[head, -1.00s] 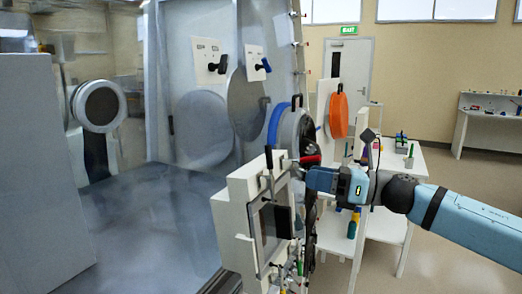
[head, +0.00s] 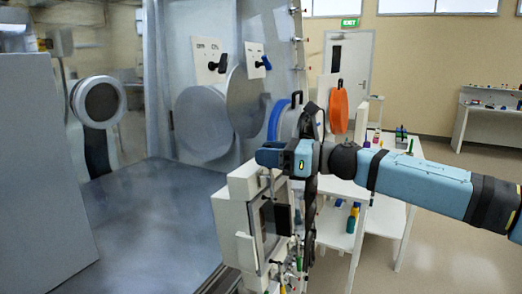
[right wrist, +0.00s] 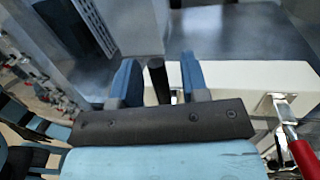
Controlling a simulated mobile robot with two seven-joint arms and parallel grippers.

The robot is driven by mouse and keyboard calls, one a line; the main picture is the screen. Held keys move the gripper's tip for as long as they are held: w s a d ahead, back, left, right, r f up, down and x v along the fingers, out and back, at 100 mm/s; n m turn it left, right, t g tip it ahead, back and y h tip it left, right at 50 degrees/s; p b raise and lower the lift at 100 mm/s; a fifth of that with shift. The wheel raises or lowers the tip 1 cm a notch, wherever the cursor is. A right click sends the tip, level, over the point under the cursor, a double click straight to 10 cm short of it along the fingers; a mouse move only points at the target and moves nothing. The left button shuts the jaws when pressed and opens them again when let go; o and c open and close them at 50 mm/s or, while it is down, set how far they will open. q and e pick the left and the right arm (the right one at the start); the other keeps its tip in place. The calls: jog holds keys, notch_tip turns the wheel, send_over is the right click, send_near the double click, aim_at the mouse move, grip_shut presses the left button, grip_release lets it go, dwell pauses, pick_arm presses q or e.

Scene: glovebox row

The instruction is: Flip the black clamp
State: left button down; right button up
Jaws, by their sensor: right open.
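In the right wrist view the black clamp (right wrist: 158,82) shows as a dark upright handle between my two blue fingers, with a gap on each side. My right gripper (right wrist: 160,77) is open around it. In the head view my right gripper (head: 269,157) is at the top of the white box-like fixture (head: 237,205) and hides most of the clamp's handle. A red-handled clamp (right wrist: 305,158) with a metal body is at the right edge of the wrist view. My left gripper is not in view.
A dark-framed window (head: 268,230) is on the white fixture's front. A white table (head: 335,228) with small items stands behind my right arm. Open floor lies at right.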

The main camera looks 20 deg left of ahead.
jog(key=shift+a, duration=0.95)
jog(key=shift+c, duration=0.2)
grip_shut()
